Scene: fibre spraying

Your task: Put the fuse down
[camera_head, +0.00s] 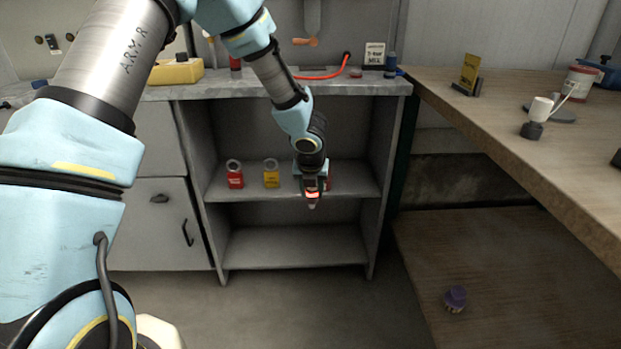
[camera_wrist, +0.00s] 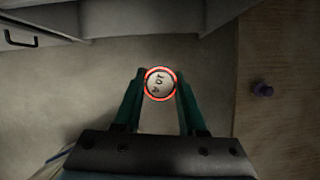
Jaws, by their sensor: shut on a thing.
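The fuse (camera_wrist: 160,84) is held between the two fingers of my gripper (camera_wrist: 160,97) in the wrist view. Its round end faces the camera, pale with dark lettering and a glowing red ring around it. In the head view, my gripper (camera_head: 312,199) is in front of the open shelf unit, near the height of its middle shelf, with a red-orange glow at the fingers. The fingers hide most of the fuse in the head view. In the wrist view, floor lies below the fuse.
The lower shelf (camera_head: 290,247) is bare. A wooden bench (camera_head: 500,120) stands at right, with a purple-topped object (camera_head: 455,298) on a low wooden surface.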

